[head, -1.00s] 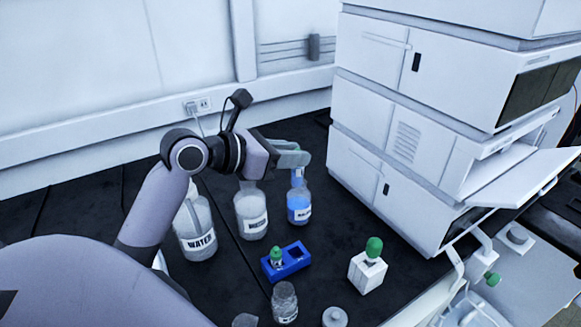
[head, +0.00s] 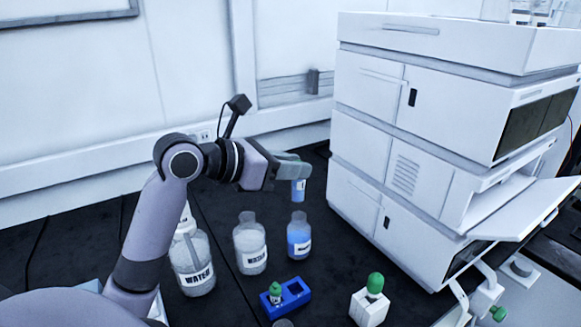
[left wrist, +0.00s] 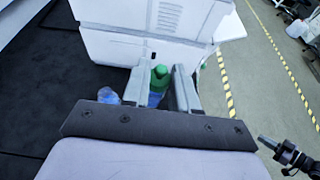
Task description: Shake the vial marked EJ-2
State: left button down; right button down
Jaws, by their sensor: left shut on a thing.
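My left gripper (head: 300,165) is shut on a small vial (head: 298,190) with blue contents and a pale label, held in the air above and behind the blue rack. In the left wrist view the vial's green cap (left wrist: 160,72) shows between the two fingers. The label is too small to read, so I cannot tell if it says EJ-2. The blue rack (head: 301,300) has two slots; the left holds a green-capped vial (head: 275,292) and the right looks empty.
A water bottle (head: 192,260), another clear bottle (head: 250,248) and a blue-filled bottle (head: 299,238) stand on the dark bench. A white block (head: 368,308) holds a green-capped vial (head: 375,284). The tall white instrument stack (head: 400,150) stands close on the right.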

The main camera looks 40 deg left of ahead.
aim_at(292, 189)
pick_arm(q)
notch_tip(292, 189, down, 5)
jog(key=shift+s+a+f, duration=0.1)
jog(key=shift+a, duration=0.05)
jog(key=shift+r, duration=3.8)
jog(key=shift+f, duration=3.75)
jog(key=shift+r, duration=0.15)
